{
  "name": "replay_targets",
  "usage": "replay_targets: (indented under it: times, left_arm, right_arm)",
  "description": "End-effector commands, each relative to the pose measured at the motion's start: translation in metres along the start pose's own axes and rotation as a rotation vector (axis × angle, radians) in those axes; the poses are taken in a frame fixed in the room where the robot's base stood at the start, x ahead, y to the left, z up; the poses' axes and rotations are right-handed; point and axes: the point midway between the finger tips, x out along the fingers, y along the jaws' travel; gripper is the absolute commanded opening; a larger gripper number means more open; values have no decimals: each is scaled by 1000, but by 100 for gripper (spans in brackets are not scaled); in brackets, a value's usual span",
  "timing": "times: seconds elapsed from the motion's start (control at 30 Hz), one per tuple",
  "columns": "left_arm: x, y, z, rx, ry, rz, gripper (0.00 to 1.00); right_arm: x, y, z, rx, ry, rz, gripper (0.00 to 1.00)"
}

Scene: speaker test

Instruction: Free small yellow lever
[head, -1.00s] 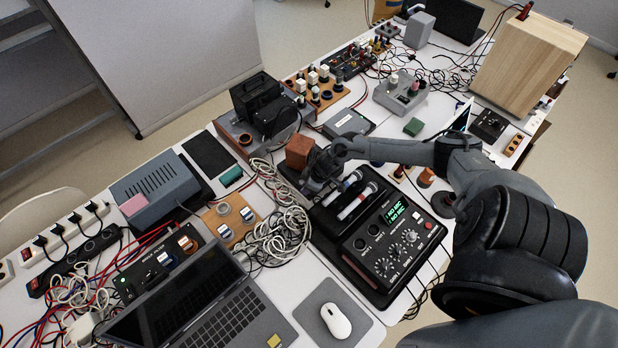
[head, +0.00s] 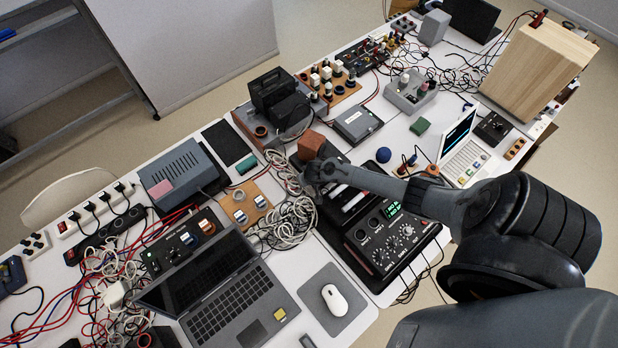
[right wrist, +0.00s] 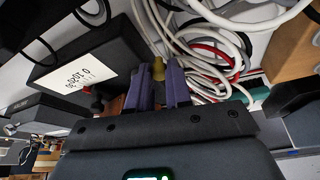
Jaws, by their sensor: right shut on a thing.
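In the right wrist view, my right gripper (right wrist: 160,85) has two purple fingers closed around a small yellow piece (right wrist: 158,69), seemingly the small yellow lever. Only its top shows between the fingertips; the rest is hidden. In the head view, my right gripper (head: 313,178) is at the upper left end of the black mixer (head: 370,262), just below a red-brown block (head: 311,144). The yellow lever cannot be made out there, as the gripper and arm cover that spot. My left gripper is not in view.
White cables (right wrist: 209,56) lie close beyond the fingers. A black box with a white label (right wrist: 74,78) stands beside them. In the head view, a laptop (head: 222,297), a mouse (head: 336,300) and a grey ridged box (head: 184,172) crowd the table.

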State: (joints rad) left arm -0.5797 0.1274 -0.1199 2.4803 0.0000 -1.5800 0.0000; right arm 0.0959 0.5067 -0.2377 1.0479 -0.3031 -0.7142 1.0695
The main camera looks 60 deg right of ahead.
Motion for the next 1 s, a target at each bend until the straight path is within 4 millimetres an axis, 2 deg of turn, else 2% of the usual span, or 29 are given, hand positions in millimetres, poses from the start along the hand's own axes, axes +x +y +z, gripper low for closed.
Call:
replay_targets:
  times: [0.67, 0.7, 0.8, 0.83, 1.0]
  left_arm:
    - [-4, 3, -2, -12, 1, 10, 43]
    - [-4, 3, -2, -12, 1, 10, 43]
    - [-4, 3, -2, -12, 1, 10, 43]
    - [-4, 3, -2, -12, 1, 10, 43]
    - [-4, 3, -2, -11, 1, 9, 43]
  right_arm:
    - [1, -2, -3, 56, 3, 22, 0]
    - [1, -2, -3, 56, 3, 22, 25]
    - [1, -2, -3, 56, 2, 22, 40]
    - [1, -2, -3, 56, 2, 22, 45]
    - [1, -2, -3, 55, 2, 22, 45]
